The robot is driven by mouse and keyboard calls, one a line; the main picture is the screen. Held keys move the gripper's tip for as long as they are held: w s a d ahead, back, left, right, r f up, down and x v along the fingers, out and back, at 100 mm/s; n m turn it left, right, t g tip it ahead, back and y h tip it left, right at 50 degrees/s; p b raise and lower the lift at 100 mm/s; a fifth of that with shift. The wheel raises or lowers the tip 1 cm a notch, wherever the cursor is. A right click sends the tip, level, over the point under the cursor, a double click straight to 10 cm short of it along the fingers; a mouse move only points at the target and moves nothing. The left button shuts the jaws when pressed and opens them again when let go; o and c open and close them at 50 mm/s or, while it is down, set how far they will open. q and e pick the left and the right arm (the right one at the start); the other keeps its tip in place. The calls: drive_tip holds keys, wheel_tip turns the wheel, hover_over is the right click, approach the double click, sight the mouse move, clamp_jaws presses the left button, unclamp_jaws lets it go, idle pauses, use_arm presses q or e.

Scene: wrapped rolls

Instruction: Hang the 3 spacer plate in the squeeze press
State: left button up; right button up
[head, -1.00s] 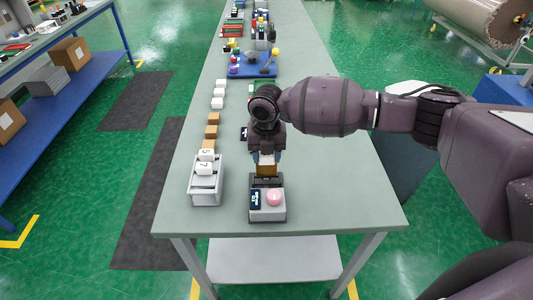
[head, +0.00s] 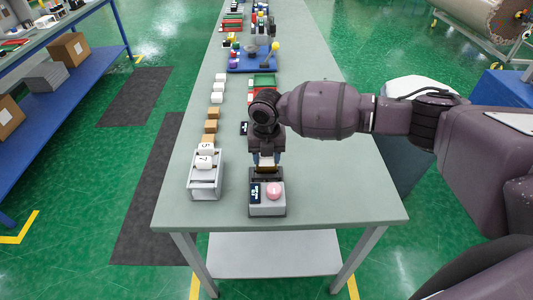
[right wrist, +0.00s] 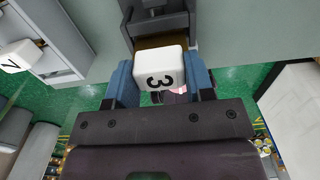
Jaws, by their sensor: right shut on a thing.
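My right gripper (head: 267,161) is shut on the white spacer plate marked 3, whose labelled head (right wrist: 160,68) shows between the blue fingers (right wrist: 161,82) in the right wrist view. The squeeze press (head: 267,203) is a grey unit with a pink button and a dark display near the table's front end. My gripper is over the rear part of the press. A brown part (right wrist: 162,42) shows between the plate's head and the grey press frame (right wrist: 158,22). The plate's lower part is hidden, so I cannot tell whether it touches the press. My left gripper is out of view.
A grey rack (head: 205,187) left of the press holds white plates marked 5 and 7 (head: 204,162). Several brown and white blocks (head: 211,126) stand in a row behind it. The table (head: 340,195) is clear to the right of the press.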

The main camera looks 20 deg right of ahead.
sight(267, 164)
drive_tip(key=shift+f+b, duration=0.6)
drive_tip(key=shift+f, duration=1.15)
drive_tip(key=o, duration=1)
wheel_tip(267, 164, up, 11)
drive_tip(key=shift+f+b, duration=0.1)
drive_tip(key=shift+b, duration=0.2)
